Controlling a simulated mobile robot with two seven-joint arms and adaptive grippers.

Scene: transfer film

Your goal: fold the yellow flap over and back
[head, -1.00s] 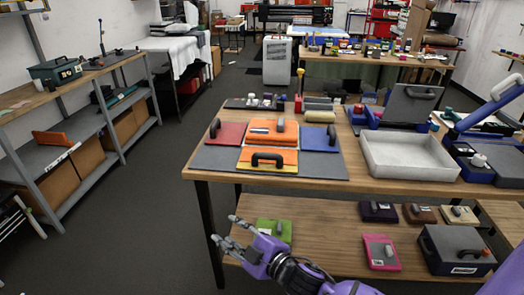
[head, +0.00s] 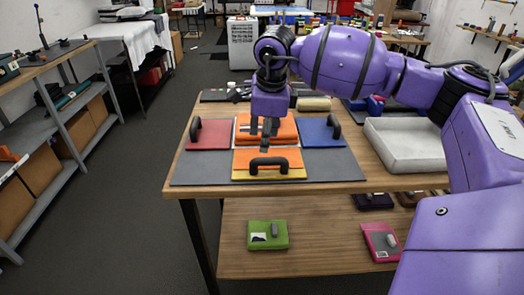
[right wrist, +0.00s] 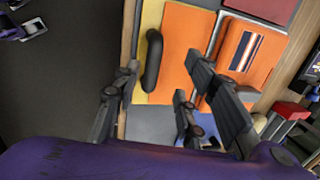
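The yellow flap (head: 268,177) shows as a yellow strip along the front of the board, with an orange panel (head: 290,156) over or behind it. A black arched handle (head: 268,161) stands there. In the right wrist view, yellow (right wrist: 148,20) shows around the handle (right wrist: 152,60), beside the orange panel (right wrist: 185,45). My right gripper (head: 268,133) points down over the board, just behind the handle. In the right wrist view its fingers (right wrist: 160,80) are apart and empty, with the handle ahead between them. My left gripper is not visible in the head view.
The grey board (head: 330,172) also has a red flap (head: 208,138), a blue flap (head: 318,133) and a rear orange flap (head: 285,125). A pale tray (head: 405,145) stands right. A green block (head: 267,236) and pink block (head: 380,242) lie on the lower shelf.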

